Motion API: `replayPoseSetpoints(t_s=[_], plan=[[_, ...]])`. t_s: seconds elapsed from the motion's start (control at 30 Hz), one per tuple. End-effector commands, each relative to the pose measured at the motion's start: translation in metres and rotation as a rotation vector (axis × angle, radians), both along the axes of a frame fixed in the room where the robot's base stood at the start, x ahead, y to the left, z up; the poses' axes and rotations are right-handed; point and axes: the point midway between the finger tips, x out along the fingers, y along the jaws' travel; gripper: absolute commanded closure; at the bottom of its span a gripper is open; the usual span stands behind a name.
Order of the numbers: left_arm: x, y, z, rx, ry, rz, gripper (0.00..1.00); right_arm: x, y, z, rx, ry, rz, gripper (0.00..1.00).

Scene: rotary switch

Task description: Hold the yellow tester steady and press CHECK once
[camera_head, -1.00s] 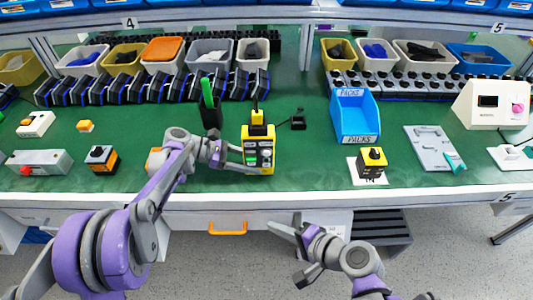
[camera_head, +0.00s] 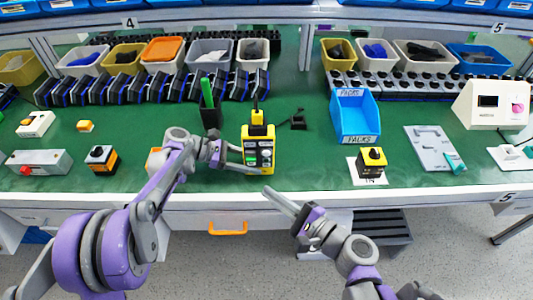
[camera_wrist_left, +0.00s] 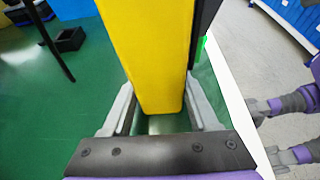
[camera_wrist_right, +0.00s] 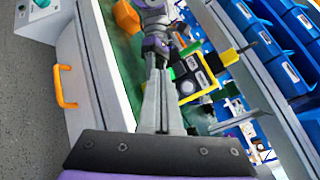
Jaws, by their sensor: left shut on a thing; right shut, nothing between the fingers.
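The yellow tester (camera_head: 258,168) stands upright near the front of the green bench, with several buttons on its dark face. I cannot read which button is CHECK. My left gripper (camera_head: 232,153) is shut on the tester's body from the left. In the left wrist view the yellow body (camera_wrist_left: 150,50) sits between the two fingers. My right gripper (camera_head: 269,192) is shut and empty, just in front of the bench edge, below the tester and apart from it. The right wrist view shows the closed fingers (camera_wrist_right: 161,78) pointing toward the tester's button face (camera_wrist_right: 195,78).
A black holder with a green-handled item (camera_head: 208,100) stands left of the tester. A small black part (camera_head: 298,122) lies to its right. A blue PACKS bin (camera_head: 355,116) and a yellow-black switch box (camera_head: 372,162) stand farther right. The bench between is clear.

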Motion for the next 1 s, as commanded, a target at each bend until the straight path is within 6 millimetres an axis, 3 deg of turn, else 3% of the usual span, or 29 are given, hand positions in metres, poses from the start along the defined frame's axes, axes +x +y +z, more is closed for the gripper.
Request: replayPoseSetpoints(t_s=[0.53,1.0], plan=[[0.0,0.0,0.0,0.0,0.0,0.0,0.98,0.07,0.0,0.0,-0.001,0.0,0.001,1.0],[0.0,0.0,0.0,0.0,0.0,0.0,0.98,0.084,0.0,0.0,-0.001,0.0,0.001,1.0]])
